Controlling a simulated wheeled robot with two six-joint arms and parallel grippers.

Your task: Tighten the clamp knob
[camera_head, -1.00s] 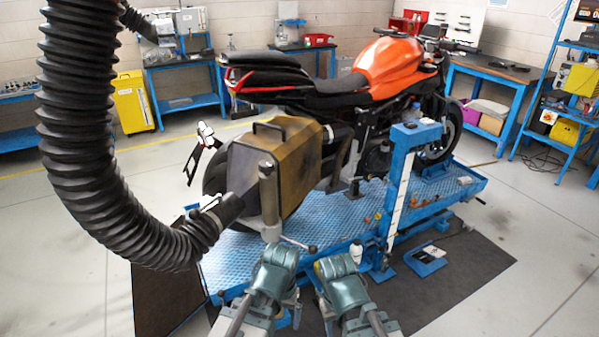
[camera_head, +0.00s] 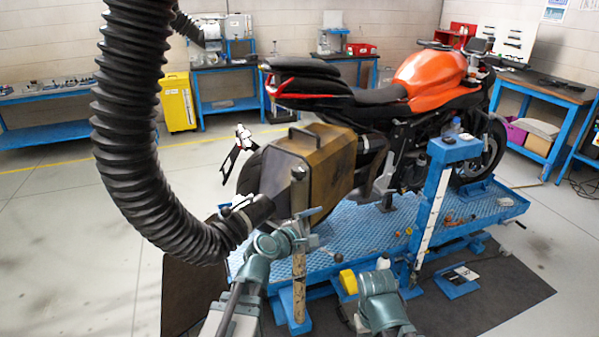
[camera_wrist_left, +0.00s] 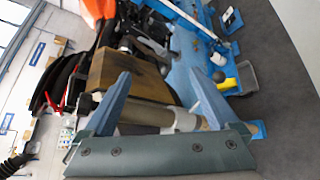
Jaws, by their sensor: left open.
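An upright metal post (camera_head: 299,275) stands in front of the brown case. It carries a pale collar (camera_wrist_left: 183,120) with a thin lever (camera_wrist_left: 195,108), which appears to be the clamp; a separate knob is not clear to me. My left gripper (camera_head: 308,224) is open at the post near the collar. In the left wrist view its two blue fingers (camera_wrist_left: 172,100) stand apart, with the post and collar crossing between them or just beyond. I cannot tell whether they touch. My right gripper's teal wrist (camera_head: 378,285) is low at the right; its fingers are hidden.
A ribbed black hose (camera_head: 140,150) hangs at the left, its nozzle near the brown case (camera_head: 325,165). The orange motorcycle (camera_head: 435,75) stands on a blue lift platform (camera_head: 350,235). A yellow object (camera_head: 347,281) sits near my right arm.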

